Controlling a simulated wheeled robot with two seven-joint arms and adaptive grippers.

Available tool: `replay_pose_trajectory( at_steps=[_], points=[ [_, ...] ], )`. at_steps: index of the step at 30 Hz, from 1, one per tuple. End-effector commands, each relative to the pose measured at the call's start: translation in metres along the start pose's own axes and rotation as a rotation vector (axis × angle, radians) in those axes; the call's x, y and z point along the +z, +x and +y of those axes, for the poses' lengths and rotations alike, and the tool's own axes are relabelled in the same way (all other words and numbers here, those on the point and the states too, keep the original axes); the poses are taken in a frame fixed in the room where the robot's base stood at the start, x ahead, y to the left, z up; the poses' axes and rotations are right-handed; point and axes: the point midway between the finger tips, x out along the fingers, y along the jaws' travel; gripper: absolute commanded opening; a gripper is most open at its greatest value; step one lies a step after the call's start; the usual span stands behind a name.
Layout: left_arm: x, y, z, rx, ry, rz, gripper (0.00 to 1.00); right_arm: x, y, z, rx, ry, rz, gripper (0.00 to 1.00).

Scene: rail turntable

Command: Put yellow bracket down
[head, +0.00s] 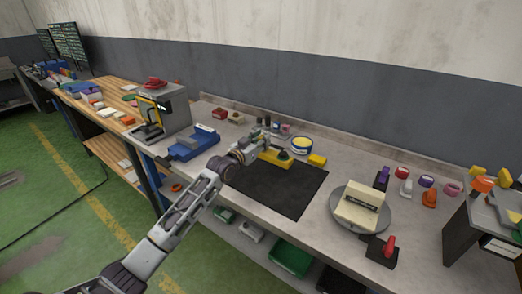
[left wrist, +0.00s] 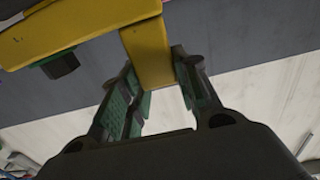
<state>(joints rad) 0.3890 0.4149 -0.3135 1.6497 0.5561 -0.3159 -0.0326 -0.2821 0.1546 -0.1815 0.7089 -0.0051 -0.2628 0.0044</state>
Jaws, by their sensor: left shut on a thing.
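The yellow bracket (head: 270,157) is at the far edge of the black mat (head: 280,196) in the head view. My left gripper (head: 262,141) is shut on it, reaching in from the left. In the left wrist view the yellow bracket (left wrist: 151,52) has an arm between the fingers of my left gripper (left wrist: 158,78). A dark knob with green at its base shows on its longer part. I cannot tell whether the bracket touches the mat or hangs just above it. My right gripper is not in view.
A round turntable (head: 338,222) bears a cream block (head: 358,210) right of the mat. A blue fixture (head: 192,145) stands left. The mat's near part is clear.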

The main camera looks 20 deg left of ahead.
Motion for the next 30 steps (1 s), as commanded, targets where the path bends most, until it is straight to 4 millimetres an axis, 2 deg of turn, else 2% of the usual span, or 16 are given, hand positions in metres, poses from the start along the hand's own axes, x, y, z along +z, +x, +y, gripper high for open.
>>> replay_pose_trajectory(
  at_steps=[7,12,21,28,29,30],
  points=[
    [0.027,0.000,0.000,0.000,-0.001,0.000,0.00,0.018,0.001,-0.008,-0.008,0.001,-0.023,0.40],
    [0.042,0.000,0.000,0.000,-0.001,0.002,0.00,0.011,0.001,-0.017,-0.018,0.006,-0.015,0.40],
    [0.045,0.000,0.000,0.000,-0.001,0.003,0.00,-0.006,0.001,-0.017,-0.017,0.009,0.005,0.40],
    [0.048,0.000,0.000,0.000,-0.001,0.003,0.00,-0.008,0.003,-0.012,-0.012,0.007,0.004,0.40],
    [0.049,0.000,0.000,0.000,0.000,-0.001,0.35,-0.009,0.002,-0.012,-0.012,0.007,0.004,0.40],
    [0.049,0.000,0.000,0.000,0.000,-0.001,0.40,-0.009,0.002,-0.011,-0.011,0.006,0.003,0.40]
  ],
)
